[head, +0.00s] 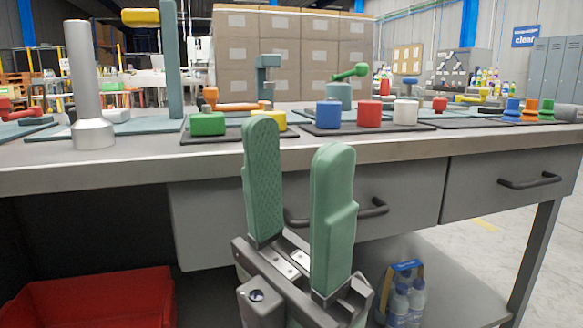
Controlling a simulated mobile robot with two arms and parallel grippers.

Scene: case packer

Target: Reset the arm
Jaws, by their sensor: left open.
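My left gripper (290,185) is in the lower middle of the head view, with two green padded fingers pointing up. The fingers stand apart with nothing between them. The gripper is in front of the workbench (400,150), its fingertips reaching about the height of the benchtop edge in the picture. It hides part of a grey drawer and its handle. My right gripper is not in view.
On the bench are green (208,124), blue (328,114), red (369,113) and white (405,112) cylinders on dark mats. A grey post (86,85) stands at left. Below are a red bin (95,300) and bottles (403,300) on a shelf. Drawer handles (530,181) stick out.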

